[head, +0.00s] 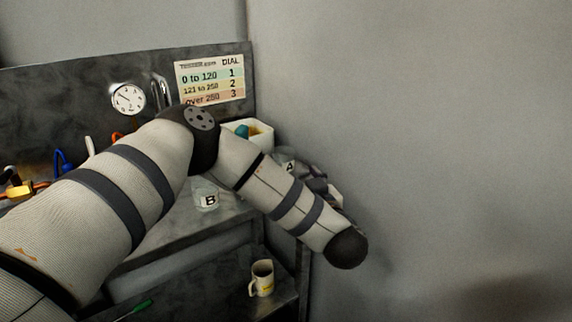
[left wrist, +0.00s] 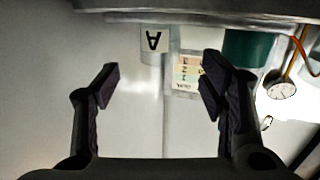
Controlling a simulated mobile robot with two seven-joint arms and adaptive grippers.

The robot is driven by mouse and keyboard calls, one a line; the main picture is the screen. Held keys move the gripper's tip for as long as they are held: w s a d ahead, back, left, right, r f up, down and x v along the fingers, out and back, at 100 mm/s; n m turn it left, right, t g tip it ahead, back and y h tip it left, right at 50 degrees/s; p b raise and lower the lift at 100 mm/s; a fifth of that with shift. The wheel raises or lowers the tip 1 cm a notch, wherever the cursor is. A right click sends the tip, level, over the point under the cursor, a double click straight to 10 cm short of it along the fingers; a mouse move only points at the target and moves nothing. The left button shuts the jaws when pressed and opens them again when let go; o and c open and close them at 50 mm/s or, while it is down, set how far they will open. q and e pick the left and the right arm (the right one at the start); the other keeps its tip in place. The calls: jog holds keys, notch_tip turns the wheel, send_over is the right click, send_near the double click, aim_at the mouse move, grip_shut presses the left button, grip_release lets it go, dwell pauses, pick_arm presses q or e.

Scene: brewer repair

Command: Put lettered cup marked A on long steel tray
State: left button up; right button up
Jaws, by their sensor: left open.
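The lettered cup marked A (head: 286,158) is a pale, see-through cup on the bench at the right, partly hidden behind my left arm. In the left wrist view its A label (left wrist: 153,40) appears upside down, ahead of and between the fingers. My left gripper (left wrist: 158,83) is open, with nothing between its fingertips; I cannot tell how far the cup is from them. In the head view my left arm mostly covers this gripper. I cannot make out the long steel tray. My right gripper is in neither view.
A clear cup marked B (head: 207,197) stands on the bench. A white bin (head: 262,134) with a teal item stands behind my arm. A gauge (head: 128,98) and dial placard (head: 210,80) are on the back panel. A mug (head: 262,277) sits on the lower shelf. A wall bounds the right.

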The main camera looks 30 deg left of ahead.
pick_arm(q)
jog(key=s+d+f+m+g+h, duration=0.1)
jog(key=s+d+f+m+h, duration=0.45)
jog(key=f, duration=0.55)
jog(key=s+d+f+m+g+h, duration=0.1)
jog(key=s+d+f+m+h, duration=0.2)
jog(key=s+d+f+h, duration=0.7)
jog(key=s+a+f+g, duration=0.2)
jog(key=s+a+g, duration=0.1)
jog(key=s, duration=0.7)
jog(key=s+a+f+g+y, duration=0.1)
jog(key=s+a+f+g, duration=0.1)
jog(key=s, duration=0.8)
jog(key=s+a+f+m+g+y, duration=0.1)
jog(key=s+a+f+g, duration=0.2)
jog(key=s+g, duration=0.3)
jog(key=s+a, duration=0.1)
jog(key=s, duration=0.3)
jog(key=shift+f, duration=0.1)
